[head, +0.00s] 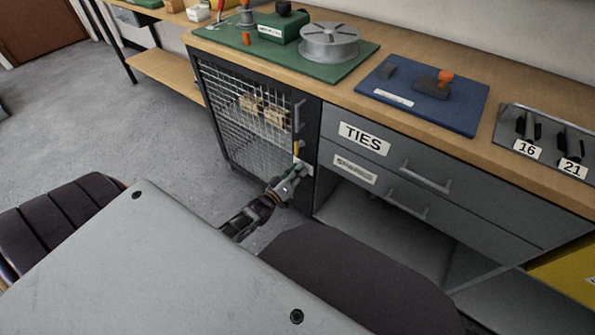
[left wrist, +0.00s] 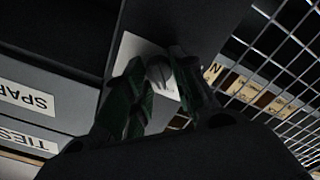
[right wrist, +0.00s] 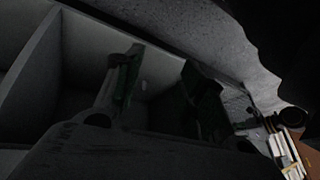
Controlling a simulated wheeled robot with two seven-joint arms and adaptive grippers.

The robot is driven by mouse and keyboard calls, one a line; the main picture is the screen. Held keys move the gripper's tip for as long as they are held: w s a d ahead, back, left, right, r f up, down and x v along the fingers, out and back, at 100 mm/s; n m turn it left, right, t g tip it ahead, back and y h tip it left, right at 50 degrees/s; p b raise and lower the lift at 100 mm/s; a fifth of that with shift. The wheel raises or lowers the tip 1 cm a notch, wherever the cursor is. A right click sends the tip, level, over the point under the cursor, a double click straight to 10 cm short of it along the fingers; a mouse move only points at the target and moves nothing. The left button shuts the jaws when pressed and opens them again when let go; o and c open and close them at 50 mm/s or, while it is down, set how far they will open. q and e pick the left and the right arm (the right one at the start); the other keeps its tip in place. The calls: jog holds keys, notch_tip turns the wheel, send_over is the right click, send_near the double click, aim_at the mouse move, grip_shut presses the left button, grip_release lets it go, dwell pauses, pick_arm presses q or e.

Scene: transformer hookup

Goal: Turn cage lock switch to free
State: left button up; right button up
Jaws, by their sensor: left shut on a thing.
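The wire-mesh cage (head: 235,110) is under the bench, with a dark frame and a vertical handle. On its right post is a white plate (head: 303,169) with the lock switch, mostly hidden by my left gripper (head: 294,173) in the head view. In the left wrist view the grey rounded knob of the lock switch (left wrist: 159,71) sits between the green-lined fingertips of my left gripper (left wrist: 156,75), which is shut on it. The white plate (left wrist: 132,50) shows behind; its marking is not readable. My right gripper (right wrist: 160,75) shows only in the right wrist view, fingers apart and empty.
Grey drawers (head: 365,142), labelled TIES on the upper one, stand right of the cage, with handles sticking out. An open shelf lies below. Wooden blocks (head: 262,108) are inside the cage. A green mat (head: 225,37) and blue mat (head: 455,118) lie on the bench.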

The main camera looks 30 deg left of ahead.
notch_tip(320, 180, up, 8)
jog(key=d+f+g+h+p, duration=0.1)
jog(key=d+p, duration=0.1)
jog(key=p, duration=0.1)
pick_arm(q)
jog(key=m+p, duration=0.1)
jog(key=m, duration=0.4)
jog(key=m+p, duration=0.1)
jog(key=m, duration=0.5)
jog(key=m+p, duration=0.1)
jog(key=m, duration=0.5)
jog(key=shift+d, duration=0.35)
pick_arm(e)
jog(key=shift+g+h, duration=0.3)
jog(key=shift+g, duration=0.3)
jog(key=f, duration=0.3)
jog(key=s+d+f, duration=0.1)
jog(key=shift+f, duration=0.3)
jog(key=shift+r, duration=0.1)
pick_arm(q)
jog(key=o, duration=1)
jog(key=shift+s, duration=0.15)
jog(key=s+a, duration=0.1)
jog(key=s, duration=1)
jog(key=shift+s, duration=0.35)
